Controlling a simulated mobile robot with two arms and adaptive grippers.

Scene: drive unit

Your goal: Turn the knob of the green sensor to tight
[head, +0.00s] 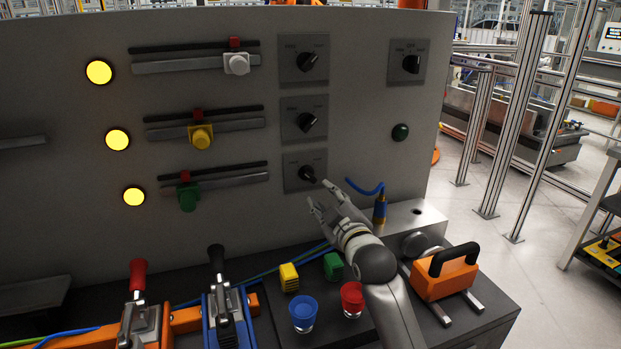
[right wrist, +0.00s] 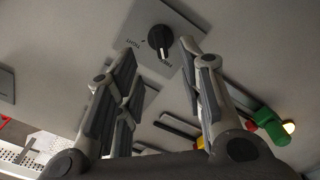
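The green sensor (head: 188,197) is on the lowest slider rail of the grey panel. In the same row to its right is a black knob (head: 307,174) on a square plate (head: 291,184). My right gripper (head: 320,193) is just below and right of this knob, its fingers spread and empty. In the right wrist view the knob (right wrist: 160,38) appears between the open fingertips (right wrist: 160,46), with a visible gap on both sides. The green sensor (right wrist: 270,124) also shows there. My left gripper is not in view.
Two similar knobs (head: 306,122) (head: 309,61) sit above, and another knob (head: 411,64) is to the right. A blue cable with a probe (head: 380,208) stands near my right arm. Cups, blocks and clamps crowd the bench (head: 462,326) below.

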